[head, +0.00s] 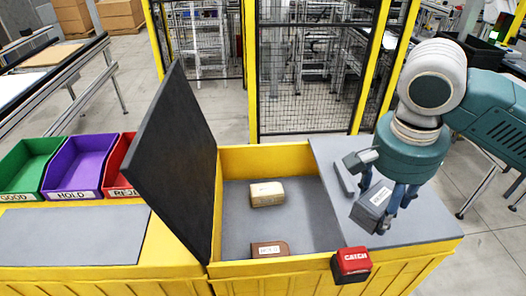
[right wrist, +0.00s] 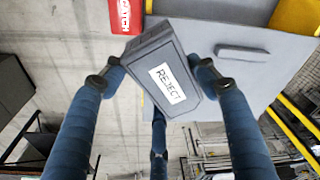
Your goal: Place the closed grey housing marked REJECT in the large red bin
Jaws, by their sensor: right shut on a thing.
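The grey housing (head: 373,203) is in my right gripper (head: 388,208), above the grey top at the right of the yellow box. In the right wrist view the housing (right wrist: 162,62) looks closed, with its white REJECT label facing the camera and the blue fingers on both sides. The red bin (head: 119,165) stands at the left, at the end of the row of bins. Its label is partly hidden behind the raised dark lid, so only its start shows. My left gripper is not in view.
The raised dark lid (head: 172,160) stands between the bins and the open yellow box (head: 265,160). A tan block (head: 267,188) and a brown labelled piece (head: 270,250) lie inside. A red CATCH block (head: 352,261) is on the front rim. Purple (head: 80,165) and green (head: 28,165) bins are left.

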